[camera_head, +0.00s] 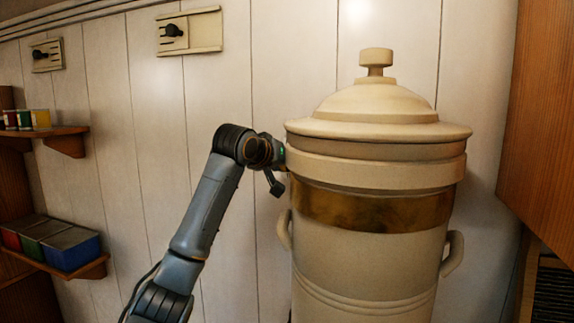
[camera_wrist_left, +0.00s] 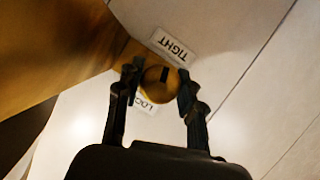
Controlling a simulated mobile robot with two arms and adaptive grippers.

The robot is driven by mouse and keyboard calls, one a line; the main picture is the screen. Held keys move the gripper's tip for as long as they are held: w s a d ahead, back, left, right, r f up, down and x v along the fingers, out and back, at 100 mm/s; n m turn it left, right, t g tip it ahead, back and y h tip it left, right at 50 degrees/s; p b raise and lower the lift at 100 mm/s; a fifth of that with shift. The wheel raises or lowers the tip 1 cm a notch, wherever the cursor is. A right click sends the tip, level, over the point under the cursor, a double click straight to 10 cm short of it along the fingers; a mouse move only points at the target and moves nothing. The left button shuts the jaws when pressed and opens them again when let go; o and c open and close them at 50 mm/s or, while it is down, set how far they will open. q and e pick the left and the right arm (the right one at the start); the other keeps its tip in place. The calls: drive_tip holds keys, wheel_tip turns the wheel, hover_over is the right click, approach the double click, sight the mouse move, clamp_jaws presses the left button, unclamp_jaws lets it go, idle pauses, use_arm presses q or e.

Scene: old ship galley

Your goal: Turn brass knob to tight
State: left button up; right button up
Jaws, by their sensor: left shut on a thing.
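A dark mark shows on the knob's face, on the side toward the white TIGHT label (camera_wrist_left: 175,46). A second label (camera_wrist_left: 143,104), reading "LOO", is partly hidden by the knob and a finger. In the head view my left arm reaches behind the urn's left side, so the gripper and knob are hidden there. My right gripper is in neither view.
A large cream urn (camera_head: 365,270) with a domed lid and brass band stands close beside my left wrist. Shelves with tins (camera_head: 68,249) are at far left. Two plates with dark knobs (camera_head: 190,33) are high on the panelled wall. A wooden cabinet (camera_head: 545,120) is at right.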

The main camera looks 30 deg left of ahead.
use_arm(q)
drive_tip(key=shift+m+g+y, duration=0.4)
drive_tip(key=shift+m+y, duration=0.4)
drive_tip(key=shift+m, duration=0.4)
drive_tip(key=o, duration=1.2)
drive_tip(key=v, duration=0.7)
drive_tip(key=shift+s+d, duration=0.1)
drive_tip(key=shift+s, duration=0.05)
